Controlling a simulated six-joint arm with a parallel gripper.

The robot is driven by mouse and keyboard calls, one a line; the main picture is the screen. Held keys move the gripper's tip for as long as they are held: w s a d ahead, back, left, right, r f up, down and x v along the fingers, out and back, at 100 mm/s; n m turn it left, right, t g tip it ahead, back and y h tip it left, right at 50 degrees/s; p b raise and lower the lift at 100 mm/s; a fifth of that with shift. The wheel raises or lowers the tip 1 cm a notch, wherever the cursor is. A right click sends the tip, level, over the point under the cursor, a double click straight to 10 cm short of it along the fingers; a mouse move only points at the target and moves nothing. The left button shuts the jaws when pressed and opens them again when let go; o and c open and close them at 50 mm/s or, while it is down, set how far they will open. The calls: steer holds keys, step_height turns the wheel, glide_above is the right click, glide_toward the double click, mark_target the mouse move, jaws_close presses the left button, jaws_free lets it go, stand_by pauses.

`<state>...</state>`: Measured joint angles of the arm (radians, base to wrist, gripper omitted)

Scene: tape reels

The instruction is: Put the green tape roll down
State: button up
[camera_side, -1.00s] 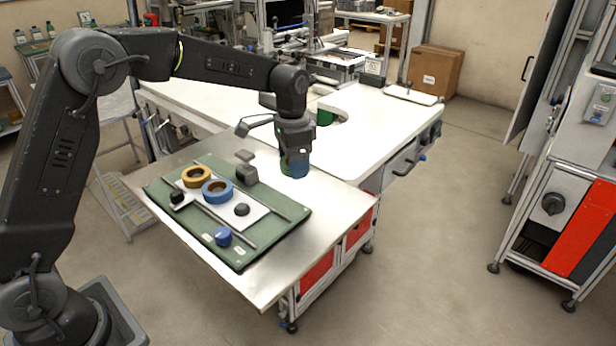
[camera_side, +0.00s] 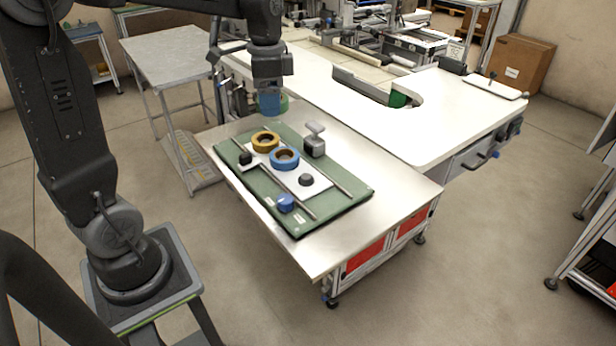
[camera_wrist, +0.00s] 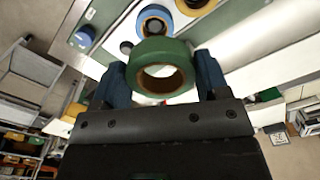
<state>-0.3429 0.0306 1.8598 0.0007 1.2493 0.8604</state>
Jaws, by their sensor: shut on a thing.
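My gripper (camera_side: 269,103) is shut on the green tape roll, high over the back left of the steel table. In the wrist view the green tape roll (camera_wrist: 163,47) sits between the two blue fingers (camera_wrist: 162,72), its hole facing the camera. In the side view only a sliver of green (camera_side: 284,103) shows beside the fingers. The blue tape roll (camera_side: 285,158) and the yellow tape roll (camera_side: 265,141) lie flat on the work mat below, apart from my gripper.
The green mat (camera_side: 334,208) carries a white plate, two rods, dark knobs and a blue knob (camera_side: 286,203). A grey block-like holder (camera_side: 314,140) stands at its back edge. The steel table (camera_side: 383,214) is bare to the right. A white workbench (camera_side: 370,120) adjoins behind.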

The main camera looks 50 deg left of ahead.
steer(key=s, duration=0.3)
glide_above(304, 176)
step_height(304, 176, down, 6)
steer(key=shift+s+f, duration=0.1)
steer(key=shift+f, duration=0.15)
steer(key=shift+d+f, duration=0.1)
steer(key=shift+f, duration=1.95)
steer(key=shift+f, duration=0.1)
steer(key=shift+f, duration=0.6)
steer(key=o, duration=0.9)
steer(key=shift+r, duration=0.1)
steer(key=shift+r, duration=0.1)
